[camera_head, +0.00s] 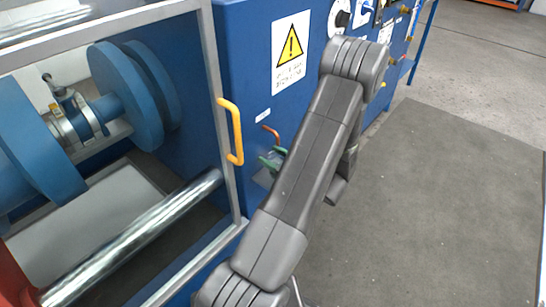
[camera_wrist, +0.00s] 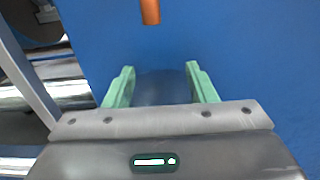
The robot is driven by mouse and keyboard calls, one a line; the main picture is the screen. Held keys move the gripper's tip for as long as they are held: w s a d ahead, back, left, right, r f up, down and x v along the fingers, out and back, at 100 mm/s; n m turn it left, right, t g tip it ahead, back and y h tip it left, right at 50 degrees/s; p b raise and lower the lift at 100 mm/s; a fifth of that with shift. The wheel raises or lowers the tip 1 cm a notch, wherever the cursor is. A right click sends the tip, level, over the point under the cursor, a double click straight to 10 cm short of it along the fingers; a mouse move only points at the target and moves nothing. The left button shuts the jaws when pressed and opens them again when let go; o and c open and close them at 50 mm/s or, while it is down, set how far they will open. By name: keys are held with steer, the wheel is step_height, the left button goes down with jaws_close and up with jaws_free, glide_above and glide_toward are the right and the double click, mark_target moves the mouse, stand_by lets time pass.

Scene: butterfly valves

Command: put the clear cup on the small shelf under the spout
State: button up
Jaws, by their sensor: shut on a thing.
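The clear cup (camera_wrist: 161,90) shows in the wrist view as a faint, darker see-through shape between the two green fingers of my gripper (camera_wrist: 160,72). My gripper is shut on it. In the head view the green fingers of my gripper (camera_head: 273,160) are beside the blue cabinet front, partly behind my arm; the cup cannot be made out there. The copper-orange spout (camera_wrist: 150,12) is at the top of the wrist view, beyond the fingertips. In the head view the spout (camera_head: 270,132) is just above the fingers.
The blue cabinet (camera_head: 245,60) carries a yellow warning sign (camera_head: 290,52). A yellow handle (camera_head: 233,130) sits on the metal frame left of my gripper. Blue flanged pipework (camera_head: 125,95) is behind that frame. The grey floor mat (camera_head: 440,200) at right is clear.

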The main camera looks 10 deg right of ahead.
steer(key=o, duration=1)
steer(key=shift+c, duration=0.2)
steer(key=shift+r, duration=0.2)
steer(key=p+v, duration=0.2)
steer(key=v, duration=1)
